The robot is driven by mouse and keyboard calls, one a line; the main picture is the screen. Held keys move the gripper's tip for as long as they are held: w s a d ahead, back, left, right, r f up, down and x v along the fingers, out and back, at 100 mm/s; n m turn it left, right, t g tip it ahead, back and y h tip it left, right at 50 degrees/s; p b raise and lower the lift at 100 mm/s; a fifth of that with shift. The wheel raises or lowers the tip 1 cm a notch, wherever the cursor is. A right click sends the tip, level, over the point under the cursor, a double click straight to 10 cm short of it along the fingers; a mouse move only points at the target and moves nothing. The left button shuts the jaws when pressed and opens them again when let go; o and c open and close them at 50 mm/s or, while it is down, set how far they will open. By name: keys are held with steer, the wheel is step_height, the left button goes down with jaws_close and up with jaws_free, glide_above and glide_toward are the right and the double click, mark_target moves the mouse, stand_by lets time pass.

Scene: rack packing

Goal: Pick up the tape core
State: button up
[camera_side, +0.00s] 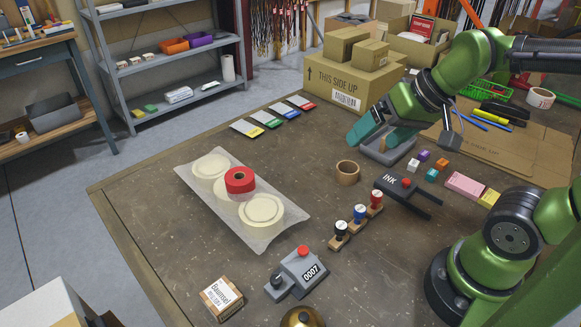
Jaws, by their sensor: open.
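A brown cardboard ring, which looks like the tape core (347,173), lies flat on the table near the middle, with its hollow facing up. Nothing touches it. My gripper (373,142) is up and to the right of it in the picture. Its two teal fingers are spread apart and point down, with nothing seen between them. They appear over or beside a small grey tray (398,154), and I cannot tell their exact height. A pale holder (277,238) at left carries several cream rolls (262,211). A red tape roll (240,180) rests on the middle one.
An ink pad (397,187) and three stamps (359,213) stand near the ring. Small coloured cubes (423,156) lie right of the tray. Cardboard boxes (340,85) stand behind. Bare table lies left of the ring.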

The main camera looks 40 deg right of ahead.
steer(key=w+d+f+n+g+h, duration=0.15)
steer(key=w+d+f+g, duration=0.4)
steer(key=w+d, duration=0.6)
steer(key=n, duration=0.3)
glide_above(348, 167)
steer(key=s+a, duration=0.2)
steer(key=shift+g, duration=0.35)
steer(key=f, duration=1.1)
steer(key=shift+w+d, duration=0.1)
steer(key=shift+w, duration=0.1)
steer(key=f, duration=0.5)
steer(key=shift+w+a+f, duration=0.1)
steer(key=shift+a+f, duration=0.1)
steer(key=shift+f, duration=0.15)
steer(key=c, duration=1)
steer(key=shift+r, duration=0.1)
steer(key=shift+c, duration=0.2)
